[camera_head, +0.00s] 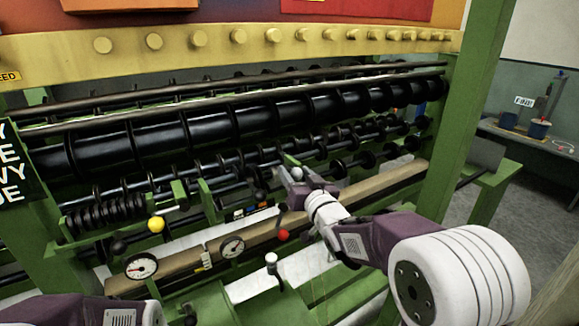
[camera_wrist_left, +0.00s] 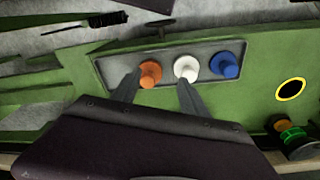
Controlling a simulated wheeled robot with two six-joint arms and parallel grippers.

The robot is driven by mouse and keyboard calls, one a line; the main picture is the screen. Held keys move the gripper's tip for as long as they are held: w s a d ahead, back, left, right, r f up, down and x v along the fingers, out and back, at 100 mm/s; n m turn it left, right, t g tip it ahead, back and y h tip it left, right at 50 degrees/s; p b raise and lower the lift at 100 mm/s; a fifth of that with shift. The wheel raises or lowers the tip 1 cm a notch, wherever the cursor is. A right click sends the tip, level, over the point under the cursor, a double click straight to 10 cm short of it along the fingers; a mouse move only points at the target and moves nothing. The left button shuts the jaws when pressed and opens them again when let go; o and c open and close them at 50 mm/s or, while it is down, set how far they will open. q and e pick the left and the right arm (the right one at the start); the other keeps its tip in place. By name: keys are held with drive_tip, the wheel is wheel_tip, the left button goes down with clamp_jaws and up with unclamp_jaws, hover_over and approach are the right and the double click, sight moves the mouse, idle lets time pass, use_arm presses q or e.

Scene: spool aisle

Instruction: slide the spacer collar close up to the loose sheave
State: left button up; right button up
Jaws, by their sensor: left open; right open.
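Several dark discs (camera_head: 339,168) sit along thin rods in the lower part of the green machine frame. I cannot tell which is the loose sheave or the spacer collar; both are small or partly hidden here. My right gripper (camera_head: 281,196) is open in front of the lower rods, beside a grey ball-topped part, with nothing clearly between its fingers. My left gripper (camera_wrist_left: 160,78) is open in the left wrist view, its fingertips near an orange knob (camera_wrist_left: 150,73) and a white knob (camera_wrist_left: 186,68) on a grey panel. It is not seen in the head view.
A yellow ball knob (camera_head: 156,225), a red ball knob (camera_head: 283,235) and two dials (camera_head: 141,266) stand along the front. A blue knob (camera_wrist_left: 224,65) sits right of the white one. A green post (camera_head: 470,120) bounds the right side. A bench (camera_head: 530,135) stands beyond.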

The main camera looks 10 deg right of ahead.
drive_tip(key=shift+d, duration=0.1)
clamp_jaws()
idle(1.4)
